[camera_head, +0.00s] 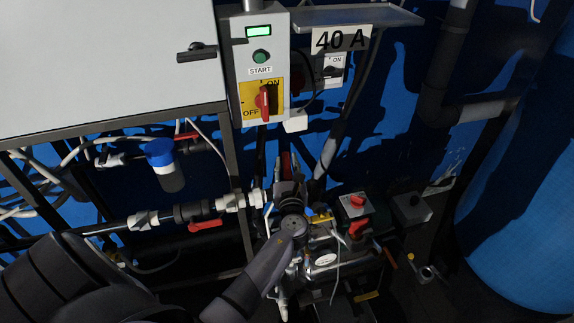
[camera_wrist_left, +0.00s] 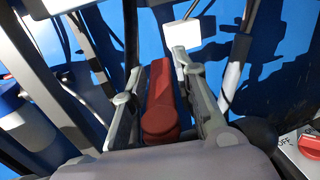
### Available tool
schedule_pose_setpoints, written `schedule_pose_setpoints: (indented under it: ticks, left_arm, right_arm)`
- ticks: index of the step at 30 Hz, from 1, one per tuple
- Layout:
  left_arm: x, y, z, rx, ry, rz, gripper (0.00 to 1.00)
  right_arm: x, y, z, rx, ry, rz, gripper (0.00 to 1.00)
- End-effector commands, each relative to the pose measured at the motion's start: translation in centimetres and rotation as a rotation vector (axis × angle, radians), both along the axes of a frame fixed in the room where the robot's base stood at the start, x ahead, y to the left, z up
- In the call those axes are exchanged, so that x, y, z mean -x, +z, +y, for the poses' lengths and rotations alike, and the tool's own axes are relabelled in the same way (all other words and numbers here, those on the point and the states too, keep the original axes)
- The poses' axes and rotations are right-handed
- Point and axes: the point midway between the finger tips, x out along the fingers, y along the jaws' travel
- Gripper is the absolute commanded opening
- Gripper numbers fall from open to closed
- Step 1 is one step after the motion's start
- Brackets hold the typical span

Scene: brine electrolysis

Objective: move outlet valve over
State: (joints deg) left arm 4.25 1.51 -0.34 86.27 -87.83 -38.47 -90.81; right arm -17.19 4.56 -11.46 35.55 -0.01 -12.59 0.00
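A red lever handle (camera_wrist_left: 160,100), probably the outlet valve's, stands upright between the two fingers of my left gripper (camera_wrist_left: 156,72) in the left wrist view. Gaps show on both sides of the handle, so the fingers are open around it and do not appear to clamp it. In the head view, my left gripper (camera_head: 287,172) is above the pump assembly, and a little of the red handle (camera_head: 286,158) shows at its fingertips. The valve body is hidden behind the gripper. My right gripper is in neither view.
A control box (camera_head: 262,70) with a red switch hangs just above. Another red-handled valve (camera_head: 207,225) sits on the pipe to the left, near a blue-capped filter (camera_head: 165,165). A metal pump (camera_head: 330,255) is below right, and a blue tank (camera_head: 525,230) stands far right.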

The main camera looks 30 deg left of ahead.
Motion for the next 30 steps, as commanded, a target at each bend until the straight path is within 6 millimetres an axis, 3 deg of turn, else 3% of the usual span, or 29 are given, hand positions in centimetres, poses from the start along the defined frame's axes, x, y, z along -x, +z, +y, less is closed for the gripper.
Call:
schedule_pose_setpoints:
  ticks: [11,26,30]
  left_arm:
    - [0.0,0.0,0.0,0.000,0.000,0.000,0.00]
    - [0.0,0.0,0.0,0.001,-0.001,0.001,0.00]
    - [-0.6,-0.1,1.1,-0.003,-0.018,0.002,0.00]
  right_arm:
    - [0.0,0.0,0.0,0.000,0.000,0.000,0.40]
    - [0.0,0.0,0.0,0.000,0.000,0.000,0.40]
    - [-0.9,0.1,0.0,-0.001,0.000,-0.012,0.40]
